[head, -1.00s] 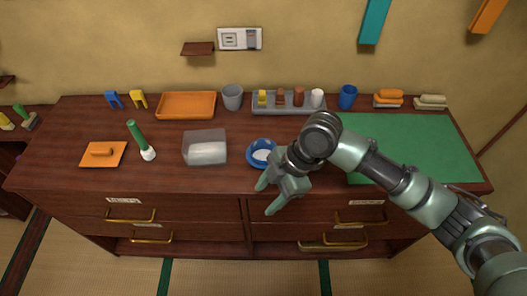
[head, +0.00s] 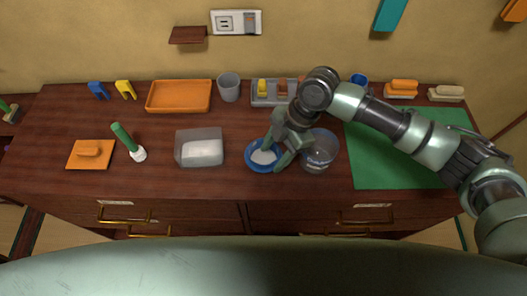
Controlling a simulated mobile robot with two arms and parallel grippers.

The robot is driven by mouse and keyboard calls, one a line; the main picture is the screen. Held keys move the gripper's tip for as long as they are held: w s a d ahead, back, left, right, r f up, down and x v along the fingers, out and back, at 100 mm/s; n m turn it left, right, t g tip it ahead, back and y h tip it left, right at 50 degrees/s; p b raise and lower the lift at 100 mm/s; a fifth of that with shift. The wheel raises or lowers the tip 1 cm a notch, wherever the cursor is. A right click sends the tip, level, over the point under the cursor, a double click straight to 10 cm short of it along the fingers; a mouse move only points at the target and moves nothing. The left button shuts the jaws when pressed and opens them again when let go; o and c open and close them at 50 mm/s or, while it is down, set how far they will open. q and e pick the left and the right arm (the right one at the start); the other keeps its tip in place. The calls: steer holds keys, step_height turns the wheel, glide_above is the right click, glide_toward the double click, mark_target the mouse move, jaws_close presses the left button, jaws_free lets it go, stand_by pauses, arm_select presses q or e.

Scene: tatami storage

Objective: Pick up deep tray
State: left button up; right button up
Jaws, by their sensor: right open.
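An orange tray with a raised rim (head: 179,96) lies at the back left of the dark wooden counter and is empty. A clear rectangular container with white contents (head: 199,149) stands nearer the front. I cannot tell for certain which of them is the deep tray. My right gripper (head: 273,158) is open, its fingers pointing down at a blue bowl with white contents (head: 255,163). It partly hides the bowl; whether they touch is unclear. Both trays are left of this gripper and apart from it. My left gripper is out of view.
A clear glass jar (head: 321,157) stands just right of the gripper. A grey cup (head: 228,87) and a grey rack (head: 259,102) with small items are behind. A green brush (head: 123,138) and orange float (head: 89,153) are at left. A green mat (head: 385,165) covers the right side.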

mark_target(269, 164)
steer(key=p+x, duration=0.1)
steer(key=x, duration=0.2)
steer(key=shift+s+f, duration=0.2)
steer(key=shift+f, duration=0.1)
steer(key=shift+a+f, duration=0.1)
steer(key=shift+f, duration=0.2)
jaws_close()
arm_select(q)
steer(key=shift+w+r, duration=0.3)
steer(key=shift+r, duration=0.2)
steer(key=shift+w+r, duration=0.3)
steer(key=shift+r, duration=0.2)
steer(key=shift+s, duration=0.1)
arm_select(e)
steer(key=shift+r, duration=0.1)
